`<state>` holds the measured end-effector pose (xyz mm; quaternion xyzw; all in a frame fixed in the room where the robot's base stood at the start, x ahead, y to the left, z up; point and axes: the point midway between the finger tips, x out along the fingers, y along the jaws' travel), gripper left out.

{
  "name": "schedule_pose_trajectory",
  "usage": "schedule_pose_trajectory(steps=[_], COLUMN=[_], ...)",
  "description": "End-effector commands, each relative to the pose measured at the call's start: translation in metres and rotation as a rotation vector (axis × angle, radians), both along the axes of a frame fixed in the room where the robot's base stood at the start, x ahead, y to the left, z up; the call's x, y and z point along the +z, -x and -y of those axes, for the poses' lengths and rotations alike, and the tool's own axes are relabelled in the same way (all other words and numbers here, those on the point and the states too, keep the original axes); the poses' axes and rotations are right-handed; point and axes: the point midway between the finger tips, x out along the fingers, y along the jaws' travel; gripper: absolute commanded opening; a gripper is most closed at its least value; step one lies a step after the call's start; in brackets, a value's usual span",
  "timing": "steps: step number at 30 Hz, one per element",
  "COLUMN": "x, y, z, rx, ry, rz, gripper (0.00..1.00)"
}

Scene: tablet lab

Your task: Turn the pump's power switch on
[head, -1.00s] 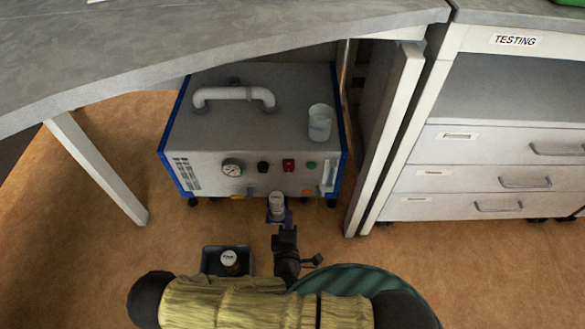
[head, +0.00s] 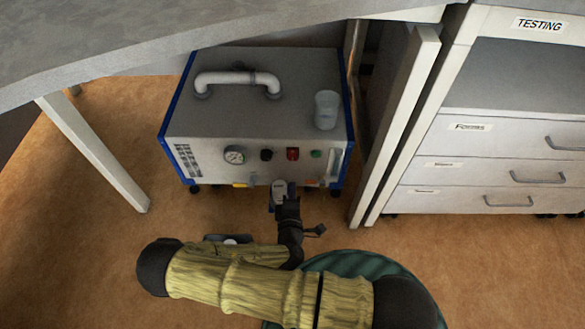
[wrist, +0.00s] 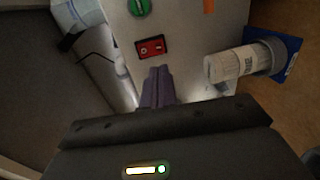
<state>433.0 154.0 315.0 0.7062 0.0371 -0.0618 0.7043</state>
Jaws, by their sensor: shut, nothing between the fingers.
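The pump (head: 255,120) is a grey box with blue edges on the floor under the desk. Its red power switch (head: 292,154) sits on the front panel, between a black knob (head: 266,155) and a green button (head: 316,154). In the wrist view the red rocker switch (wrist: 152,47) lies just beyond my fingertips, with the green button (wrist: 139,7) above it. I cannot tell which way the rocker is set. My gripper (wrist: 157,72) is shut and empty, its purple-grey fingers pointing at the panel close to the switch. Contact cannot be made out.
A white labelled cylinder (wrist: 236,65) on a blue base stands close right of my fingers in the wrist view. A clear beaker (head: 326,110) stands on the pump. A desk leg (head: 95,155) is at left, a drawer cabinet (head: 470,170) at right.

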Motion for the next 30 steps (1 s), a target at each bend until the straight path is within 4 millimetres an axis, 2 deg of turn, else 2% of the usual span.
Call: schedule_pose_trajectory(steps=[9,15,21,30], x=[-0.012,-0.016,-0.015,-0.014], y=[-0.056,-0.086,-0.099,-0.099], z=[0.0,0.002,0.007,0.003], rx=[0.004,0.002,-0.006,0.0], ry=[-0.002,-0.002,0.0,0.0], rz=[0.002,0.002,0.0,0.0], gripper=[0.0,0.0,0.0,0.0])
